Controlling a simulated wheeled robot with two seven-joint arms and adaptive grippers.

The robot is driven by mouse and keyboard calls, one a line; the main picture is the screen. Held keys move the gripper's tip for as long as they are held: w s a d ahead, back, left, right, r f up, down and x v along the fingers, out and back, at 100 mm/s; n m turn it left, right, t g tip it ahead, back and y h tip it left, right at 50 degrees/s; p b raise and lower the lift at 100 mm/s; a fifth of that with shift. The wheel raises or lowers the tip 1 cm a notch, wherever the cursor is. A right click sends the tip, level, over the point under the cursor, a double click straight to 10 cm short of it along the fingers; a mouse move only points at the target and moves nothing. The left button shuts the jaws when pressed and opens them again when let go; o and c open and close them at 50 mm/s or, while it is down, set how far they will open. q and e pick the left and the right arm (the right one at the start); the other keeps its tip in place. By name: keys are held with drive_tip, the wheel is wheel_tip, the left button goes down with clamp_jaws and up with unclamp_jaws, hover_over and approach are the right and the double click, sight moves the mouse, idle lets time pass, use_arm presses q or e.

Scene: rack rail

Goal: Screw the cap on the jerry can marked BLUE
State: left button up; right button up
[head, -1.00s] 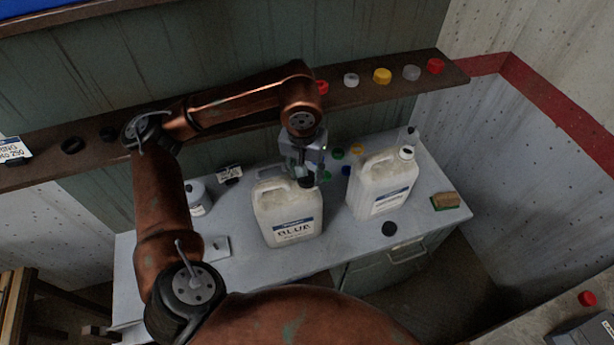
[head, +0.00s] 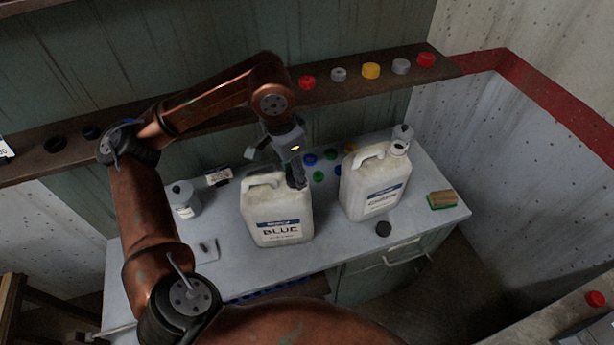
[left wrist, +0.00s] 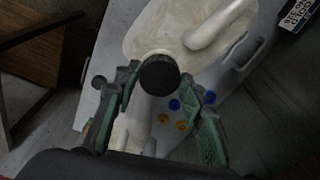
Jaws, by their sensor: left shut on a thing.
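The white jerry can marked BLUE (head: 278,220) stands upright on the grey bench in the head view. Its pale body and handle (left wrist: 215,22) fill the top of the left wrist view. My left gripper (head: 297,182) reaches down to the can's mouth, at the right of its handle. In the left wrist view a black cap (left wrist: 159,76) is between its green fingers, over the can's mouth, and the gripper is shut on it. The fingers hide the cap in the head view. I cannot tell how far the cap is threaded. My right gripper is not in view.
A second white jerry can (head: 372,185) stands to the right. Small blue, green and yellow caps lie behind the cans. The shelf (head: 440,74) above holds several coloured caps.

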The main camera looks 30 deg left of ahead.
use_arm(q)
drive_tip(key=shift+s+a+f+m+b, duration=0.15)
drive_tip(key=shift+m+b, duration=0.35)
drive_tip(key=shift+m, duration=0.6)
drive_tip(key=o, duration=1)
drive_tip(key=shift+s, duration=0.1)
